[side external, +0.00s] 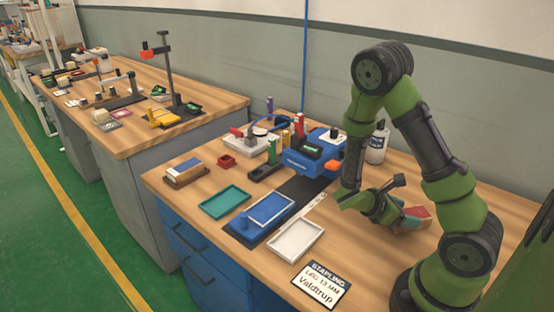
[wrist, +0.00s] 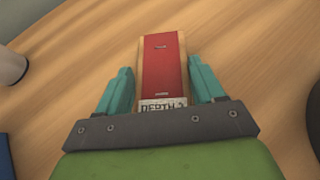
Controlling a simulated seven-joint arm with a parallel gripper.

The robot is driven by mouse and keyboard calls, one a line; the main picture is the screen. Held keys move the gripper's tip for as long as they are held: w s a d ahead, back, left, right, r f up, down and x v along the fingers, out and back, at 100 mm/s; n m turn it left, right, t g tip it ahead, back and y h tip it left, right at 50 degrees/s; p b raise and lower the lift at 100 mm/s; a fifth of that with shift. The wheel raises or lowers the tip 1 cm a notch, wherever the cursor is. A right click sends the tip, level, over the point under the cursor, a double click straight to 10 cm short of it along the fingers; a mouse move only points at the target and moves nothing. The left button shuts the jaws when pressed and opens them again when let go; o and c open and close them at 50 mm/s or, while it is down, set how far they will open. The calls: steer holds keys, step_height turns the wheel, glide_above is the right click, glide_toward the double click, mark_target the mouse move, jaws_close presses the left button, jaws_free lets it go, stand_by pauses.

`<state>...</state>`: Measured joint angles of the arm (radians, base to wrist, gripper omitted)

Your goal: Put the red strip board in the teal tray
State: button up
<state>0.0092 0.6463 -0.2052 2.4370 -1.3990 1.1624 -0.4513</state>
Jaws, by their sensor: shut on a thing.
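The red strip board is a pale wooden piece with a red strip along its top and a "DEPTH" label at its near end. It lies lengthwise between my teal fingers in the wrist view (wrist: 163,60). In the side view the board (side external: 418,212) shows partly, at the right of the bench. My gripper (side external: 402,218) is shut on it, with a finger on each side in the wrist view (wrist: 160,72). I cannot tell whether the board touches the bench. The teal tray (side external: 225,202) stands empty at the bench's left front.
A blue tray (side external: 266,209) and a white tray (side external: 295,239) stand right of the teal tray. A blue machine (side external: 312,158) and a white bottle (side external: 377,143) stand behind. A label card (side external: 321,284) is at the front.

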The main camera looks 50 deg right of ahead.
steer(key=shift+r, duration=0.1)
step_height(320, 180, up, 9)
steer(key=w+r+n+t+h, duration=0.15)
steer(key=w+r, duration=0.25)
steer(key=w, duration=0.4)
steer(key=w+r+n+t, duration=0.1)
steer(key=w+r+n, duration=0.1)
steer(key=w+r, duration=0.45)
steer(key=w+a+r+n+t+y, duration=0.3)
steer(key=a+n+t+y, duration=0.3)
steer(key=a+n+t, duration=0.2)
steer(key=w+a+r+n+t+y, duration=0.3)
steer(key=w+a+n+t+y, duration=0.2)
steer(key=a+n+t, duration=0.3)
steer(key=shift+w+a+r+n+y, duration=0.15)
steer(key=shift+w+a+n+y, duration=0.3)
steer(key=shift+a+n, duration=1.85)
steer(key=shift+w+d+n+t, duration=0.1)
steer(key=shift+d+n+t, duration=0.15)
steer(key=shift+d+n, duration=0.1)
